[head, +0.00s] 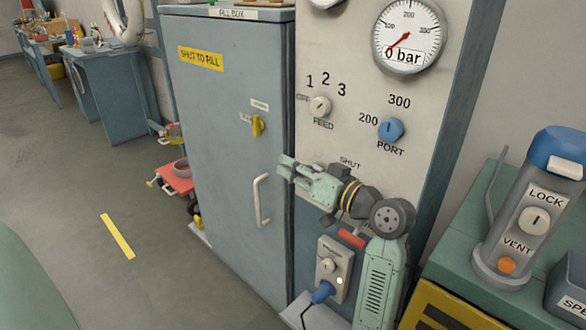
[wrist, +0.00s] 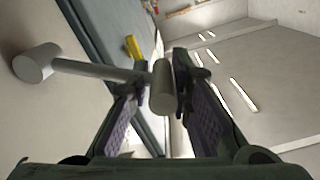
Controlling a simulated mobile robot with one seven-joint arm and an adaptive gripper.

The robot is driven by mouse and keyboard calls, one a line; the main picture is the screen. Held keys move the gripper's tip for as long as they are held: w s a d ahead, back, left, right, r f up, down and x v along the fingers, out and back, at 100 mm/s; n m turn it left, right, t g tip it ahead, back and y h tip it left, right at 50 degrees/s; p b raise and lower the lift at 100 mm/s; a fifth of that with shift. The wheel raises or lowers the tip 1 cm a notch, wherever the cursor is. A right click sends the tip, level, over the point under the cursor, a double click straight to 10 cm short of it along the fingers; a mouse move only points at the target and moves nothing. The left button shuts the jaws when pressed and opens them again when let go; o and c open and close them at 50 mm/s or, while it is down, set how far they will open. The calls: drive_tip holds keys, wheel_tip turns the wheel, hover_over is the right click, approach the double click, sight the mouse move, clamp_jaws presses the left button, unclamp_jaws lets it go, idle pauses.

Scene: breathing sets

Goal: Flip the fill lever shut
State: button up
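The fill lever shows in the wrist view as a grey arm from a round pivot (wrist: 35,62) at left to a cylindrical handle (wrist: 162,86). The handle stands between the fingertips of my gripper (wrist: 162,80), with narrow gaps visible at its sides, so the fingers look open around it. I cannot tell whether either finger touches it. In the head view my gripper (head: 285,168) is below the FEED knob, left of the SHUT label (head: 350,162) on the panel (head: 340,110). The lever cannot be made out there, where my gripper and arm cover part of the panel.
The fill box (head: 215,130) stands left with its door closed, a yellow knob (head: 257,125) and a white handle (head: 262,200). The gauge (head: 408,36) reads 0 bar. A blue port knob (head: 391,129) is close above my arm. A grey cylinder (head: 530,205) stands on the green cabinet at right.

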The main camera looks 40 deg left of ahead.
drive_tip(key=o, duration=0.3)
drive_tip(key=shift+r, duration=0.3)
drive_tip(key=shift+f, duration=0.15)
drive_tip(key=s+d, duration=0.1)
drive_tip(key=d, duration=1.1)
